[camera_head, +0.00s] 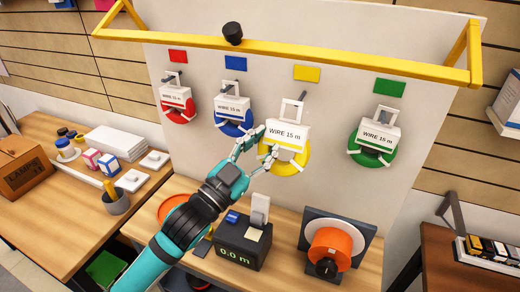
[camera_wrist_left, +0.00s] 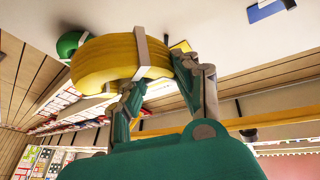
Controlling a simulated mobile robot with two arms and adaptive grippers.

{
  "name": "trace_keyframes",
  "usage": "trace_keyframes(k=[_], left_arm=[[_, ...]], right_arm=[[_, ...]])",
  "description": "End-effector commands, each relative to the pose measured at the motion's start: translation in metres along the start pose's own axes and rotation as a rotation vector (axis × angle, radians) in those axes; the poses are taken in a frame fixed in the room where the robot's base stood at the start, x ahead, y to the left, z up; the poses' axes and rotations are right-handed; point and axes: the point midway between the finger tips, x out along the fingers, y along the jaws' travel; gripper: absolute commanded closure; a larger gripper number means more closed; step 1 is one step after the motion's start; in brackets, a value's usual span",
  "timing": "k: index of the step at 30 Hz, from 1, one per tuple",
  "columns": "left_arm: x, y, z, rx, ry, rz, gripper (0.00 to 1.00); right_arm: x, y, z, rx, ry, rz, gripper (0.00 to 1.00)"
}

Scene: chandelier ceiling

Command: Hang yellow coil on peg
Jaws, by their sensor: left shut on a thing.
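The yellow coil (camera_head: 284,167), with a white "WIRE 15 m" label and a white hanger loop (camera_head: 291,112), is upright in front of the white panel, below the yellow square (camera_head: 307,74). My left gripper (camera_head: 268,141) is shut on the coil at its left side. In the left wrist view the yellow coil (camera_wrist_left: 98,62) is beside the fingers (camera_wrist_left: 158,75), with a white band around it. A small peg tip (camera_head: 303,94) shows near the top of the loop. I cannot tell whether the loop is around the peg. My right gripper is not in view.
Red (camera_head: 178,108), blue (camera_head: 232,117) and green (camera_head: 374,144) coils hang on the panel on both sides. A yellow bar (camera_head: 330,63) juts out above. A meter box (camera_head: 240,246) and an orange reel (camera_head: 331,250) stand on the bench below.

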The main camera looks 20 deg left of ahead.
Motion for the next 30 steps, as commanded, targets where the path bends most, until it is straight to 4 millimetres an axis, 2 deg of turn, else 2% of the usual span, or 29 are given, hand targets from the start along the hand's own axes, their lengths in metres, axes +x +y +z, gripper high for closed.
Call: trace_keyframes(k=[30], left_arm=[[0.054,-0.01,0.027,0.0,0.002,0.0,1.0]], right_arm=[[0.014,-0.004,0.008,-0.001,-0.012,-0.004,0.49]])
